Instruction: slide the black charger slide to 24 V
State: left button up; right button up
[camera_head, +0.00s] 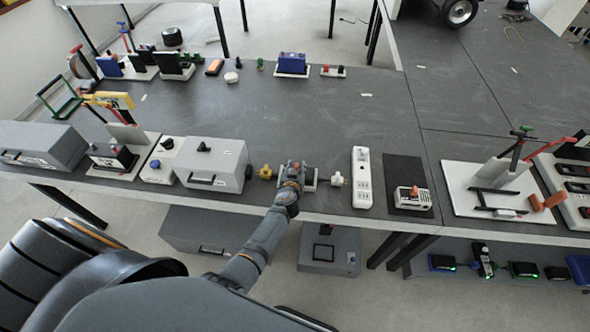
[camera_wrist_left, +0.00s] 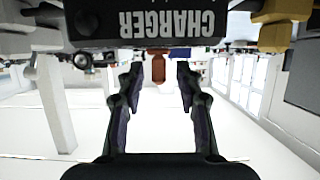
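The charger (camera_wrist_left: 165,22) is a black body with upside-down white CHARGER lettering across the top of the left wrist view. A reddish-brown tab (camera_wrist_left: 158,68) shows below it, between my left fingers; I cannot tell whether this is the slide. A small black round part (camera_wrist_left: 82,61) sits at the charger's left in that view. My left gripper (camera_wrist_left: 159,72) is open, with a gap on each side of the tab. The voltage marking is not readable. My right gripper is not in view.
A yellow plug (camera_head: 265,172) stands left of my gripper, beside a grey box (camera_head: 212,160). A white plug (camera_head: 337,179) and a white power strip (camera_head: 362,180) are to the right. The table behind is mostly clear (camera_head: 300,115).

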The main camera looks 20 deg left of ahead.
pick_arm(q)
jog(key=v, duration=0.6)
jog(key=shift+s, duration=0.3)
jog(key=shift+r, duration=0.1)
